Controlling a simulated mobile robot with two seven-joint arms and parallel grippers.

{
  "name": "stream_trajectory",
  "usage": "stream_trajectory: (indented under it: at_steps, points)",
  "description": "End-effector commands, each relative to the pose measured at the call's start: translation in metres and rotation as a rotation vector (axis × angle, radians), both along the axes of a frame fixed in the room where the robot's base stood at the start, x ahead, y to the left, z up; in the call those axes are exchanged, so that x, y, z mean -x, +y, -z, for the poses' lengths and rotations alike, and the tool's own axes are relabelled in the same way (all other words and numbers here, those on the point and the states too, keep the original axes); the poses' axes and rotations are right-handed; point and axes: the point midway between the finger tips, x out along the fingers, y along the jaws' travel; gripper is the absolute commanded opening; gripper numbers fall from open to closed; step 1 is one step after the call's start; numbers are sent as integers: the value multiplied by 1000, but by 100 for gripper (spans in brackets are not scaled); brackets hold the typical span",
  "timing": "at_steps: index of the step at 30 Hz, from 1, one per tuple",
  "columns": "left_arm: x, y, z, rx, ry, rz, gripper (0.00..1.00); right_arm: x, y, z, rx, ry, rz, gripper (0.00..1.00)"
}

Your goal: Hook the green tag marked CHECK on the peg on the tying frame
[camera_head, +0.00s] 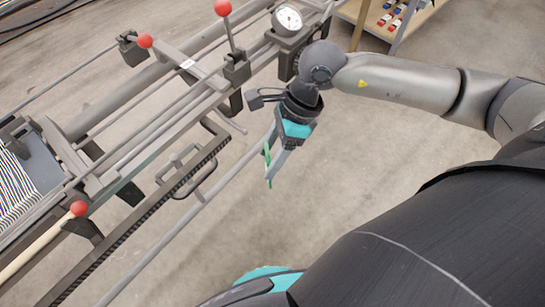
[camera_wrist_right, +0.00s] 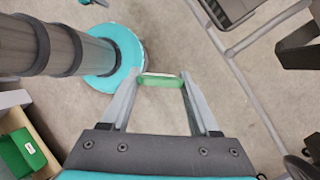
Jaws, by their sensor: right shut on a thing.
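The green tag (camera_head: 267,157) is held between the fingertips of my right gripper (camera_head: 275,165), over bare floor. In the right wrist view the tag (camera_wrist_right: 162,81) shows edge-on as a green strip between the two fingers (camera_wrist_right: 160,84); its marking cannot be read. The tying frame (camera_head: 152,213) runs diagonally across the left of the head view, with rails and a dark toothed bar. The tag is apart from it, to the right of the toothed bar. I cannot make out for certain which part is the peg. My left gripper is not in view.
Red-knobbed levers (camera_head: 145,41) and a round dial (camera_head: 288,19) stand on the frame near my right wrist. A wire handle (camera_head: 196,176) juts from the near side. A shelf with small coloured items (camera_head: 395,18) is at the back. Open floor lies below the gripper.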

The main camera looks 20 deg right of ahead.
Motion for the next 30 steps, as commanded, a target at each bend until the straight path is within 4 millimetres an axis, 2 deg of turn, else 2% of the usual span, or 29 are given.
stream_trajectory:
  at_steps: [1,9,15,21,30]
  points:
    - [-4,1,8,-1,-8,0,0,1,-1,6,-1,7,86,9]
    - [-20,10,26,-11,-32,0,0,-4,-5,13,-25,36,536,9]
    - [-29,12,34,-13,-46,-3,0,-8,-8,13,-41,48,761,9]
    - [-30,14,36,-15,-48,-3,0,-9,-9,12,-48,53,853,9]
    - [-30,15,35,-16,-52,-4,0,-21,-4,12,-50,53,861,9]
